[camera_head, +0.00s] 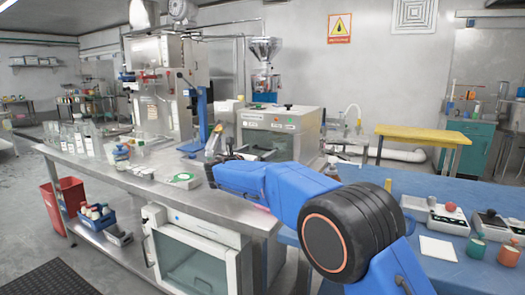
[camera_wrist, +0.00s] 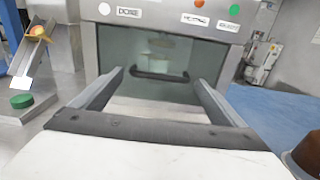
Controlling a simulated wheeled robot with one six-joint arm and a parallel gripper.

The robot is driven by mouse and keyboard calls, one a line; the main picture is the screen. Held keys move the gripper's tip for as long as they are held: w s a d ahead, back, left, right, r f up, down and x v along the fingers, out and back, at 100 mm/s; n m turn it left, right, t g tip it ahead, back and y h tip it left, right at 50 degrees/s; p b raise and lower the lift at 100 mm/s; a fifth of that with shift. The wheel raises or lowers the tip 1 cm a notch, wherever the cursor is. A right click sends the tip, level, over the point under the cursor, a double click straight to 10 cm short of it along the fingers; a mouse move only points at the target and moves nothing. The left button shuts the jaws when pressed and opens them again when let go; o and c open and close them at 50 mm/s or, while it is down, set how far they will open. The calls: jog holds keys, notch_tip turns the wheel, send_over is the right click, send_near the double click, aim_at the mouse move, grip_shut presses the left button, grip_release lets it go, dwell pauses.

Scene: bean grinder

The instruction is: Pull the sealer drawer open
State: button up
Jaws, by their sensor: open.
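The sealer appears to be the pale metal box machine (camera_head: 292,122) on the steel bench in the head view. In the wrist view, its front (camera_wrist: 150,28) carries labels, one reading "DOSE", and coloured dots. Below them is a recessed greenish front panel, which looks like the drawer, with a dark horizontal bar handle (camera_wrist: 160,76). The panel appears closed. My gripper (camera_wrist: 158,84) is open, its two fingers pointing at the panel, one on each side of the handle. Nothing is held between them. I cannot tell whether they touch the front. In the head view my arm partly hides the machine.
The steel bench (camera_head: 130,178) holds glass bottles at left and a green-and-white round item (camera_head: 183,178). A blue press stand (camera_head: 197,118) stands left of the machine. The blue table (camera_head: 400,188) at right carries scales and small jars. A green disc (camera_wrist: 22,101) lies left of my gripper.

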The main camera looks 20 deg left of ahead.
aim_at(262, 149)
jog(key=shift+w+d, duration=0.15)
jog(key=shift+w, duration=1.75)
jog(key=c, duration=1.5)
jog(key=shift+s, duration=0.15)
